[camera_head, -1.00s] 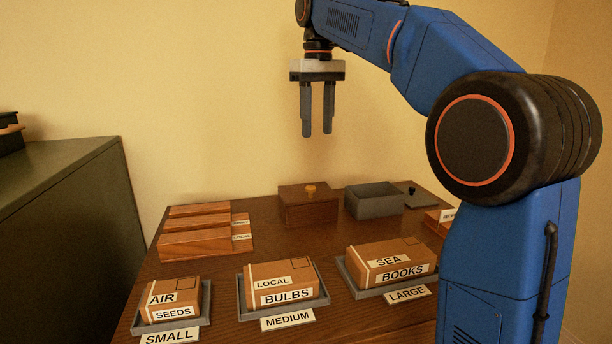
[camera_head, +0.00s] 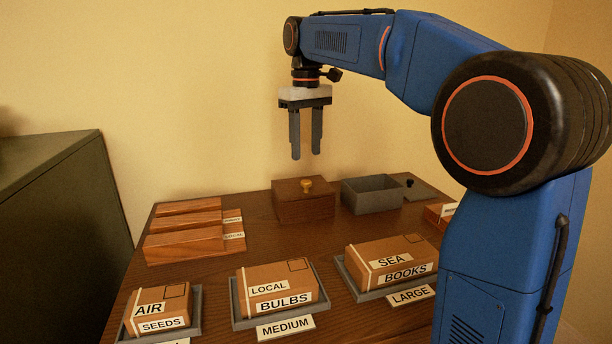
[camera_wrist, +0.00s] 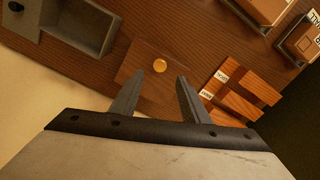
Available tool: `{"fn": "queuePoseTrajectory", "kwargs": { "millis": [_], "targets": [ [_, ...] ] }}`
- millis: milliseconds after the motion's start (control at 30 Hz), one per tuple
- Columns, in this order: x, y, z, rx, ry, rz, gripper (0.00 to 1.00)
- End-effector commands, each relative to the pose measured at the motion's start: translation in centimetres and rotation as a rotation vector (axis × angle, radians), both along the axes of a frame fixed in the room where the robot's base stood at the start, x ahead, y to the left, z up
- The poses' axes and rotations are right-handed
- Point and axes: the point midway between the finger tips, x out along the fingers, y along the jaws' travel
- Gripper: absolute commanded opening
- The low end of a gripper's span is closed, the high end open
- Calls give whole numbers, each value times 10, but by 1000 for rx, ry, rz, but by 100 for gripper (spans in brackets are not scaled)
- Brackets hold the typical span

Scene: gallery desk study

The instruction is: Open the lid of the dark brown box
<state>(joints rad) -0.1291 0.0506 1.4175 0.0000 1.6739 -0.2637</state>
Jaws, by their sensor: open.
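The dark brown box (camera_head: 303,207) stands at the back of the desk with its lid on. A round yellow knob (camera_head: 307,185) sits on top of the lid. My gripper (camera_head: 307,157) is open and empty, pointing down, a little above the knob and apart from it. In the wrist view the knob (camera_wrist: 160,65) shows beyond the gap between my open fingers (camera_wrist: 154,88), and the box lid (camera_wrist: 140,75) blends with the desk around it.
A grey open box (camera_head: 372,196) stands just right of the brown box, with a grey lid (camera_head: 421,190) with a black knob beside it. Wooden blocks (camera_head: 185,246) lie left. Labelled parcels (camera_head: 277,285) in grey trays line the front. A dark green cabinet (camera_head: 60,220) stands left.

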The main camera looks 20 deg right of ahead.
Motion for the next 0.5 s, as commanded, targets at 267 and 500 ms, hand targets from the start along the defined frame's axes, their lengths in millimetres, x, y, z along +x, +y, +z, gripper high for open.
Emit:
{"fn": "queuePoseTrajectory", "kwargs": {
  "millis": [267, 500],
  "targets": [
    [-1, 0, -49, 0, 2, 0, 42],
    [0, 0, -75, 0, 1, 0, 42]
  ]
}}
